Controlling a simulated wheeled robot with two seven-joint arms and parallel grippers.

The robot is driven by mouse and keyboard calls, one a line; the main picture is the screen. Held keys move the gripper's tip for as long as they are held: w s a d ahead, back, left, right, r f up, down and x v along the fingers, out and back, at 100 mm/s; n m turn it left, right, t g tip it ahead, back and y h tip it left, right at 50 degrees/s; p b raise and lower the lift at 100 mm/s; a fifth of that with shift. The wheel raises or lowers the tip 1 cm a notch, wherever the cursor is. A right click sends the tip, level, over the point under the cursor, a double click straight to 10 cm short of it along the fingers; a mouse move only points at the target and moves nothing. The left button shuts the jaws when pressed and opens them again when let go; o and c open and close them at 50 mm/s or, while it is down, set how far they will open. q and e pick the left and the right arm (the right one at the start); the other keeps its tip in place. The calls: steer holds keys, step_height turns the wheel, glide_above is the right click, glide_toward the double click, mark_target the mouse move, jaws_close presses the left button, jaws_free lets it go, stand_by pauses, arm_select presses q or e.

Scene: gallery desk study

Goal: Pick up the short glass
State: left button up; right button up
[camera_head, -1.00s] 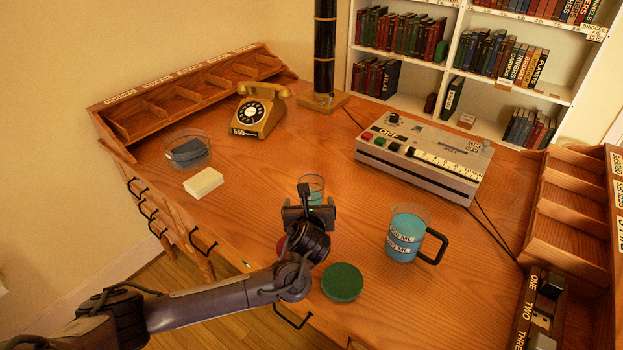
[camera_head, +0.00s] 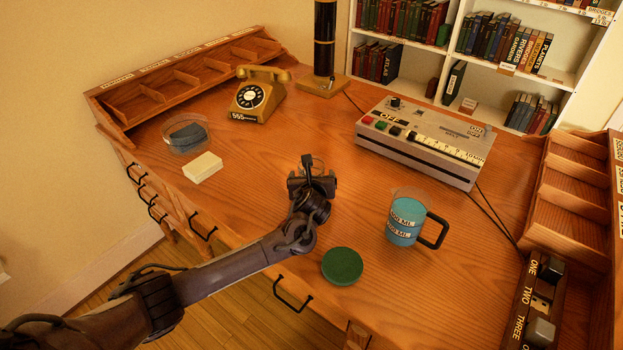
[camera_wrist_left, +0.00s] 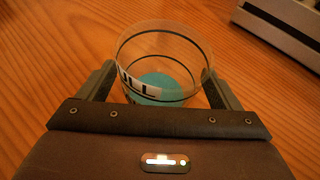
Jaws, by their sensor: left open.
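The short glass (camera_wrist_left: 160,50) is clear with dark ring lines, a white label reading "ULL" and blue liquid in the bottom. In the left wrist view it stands upright between the two fingers of my left gripper (camera_wrist_left: 157,82). The fingers are open, one on each side of the glass; whether either touches it I cannot tell. In the head view my left gripper (camera_head: 312,178) is over the middle of the desk and hides the glass almost wholly. My right gripper is not in view.
A blue-filled measuring jug (camera_head: 405,222) with a black handle stands to the right. A green round lid (camera_head: 342,266) lies nearer the front edge. A grey machine (camera_head: 425,142) is behind, a glass dish (camera_head: 186,135) and pale block (camera_head: 203,167) to the left. Desk between is clear.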

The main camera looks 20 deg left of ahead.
arm_select(q)
steer(key=c, duration=1.2)
step_height(320, 180, up, 20)
steer(key=shift+r, duration=0.1)
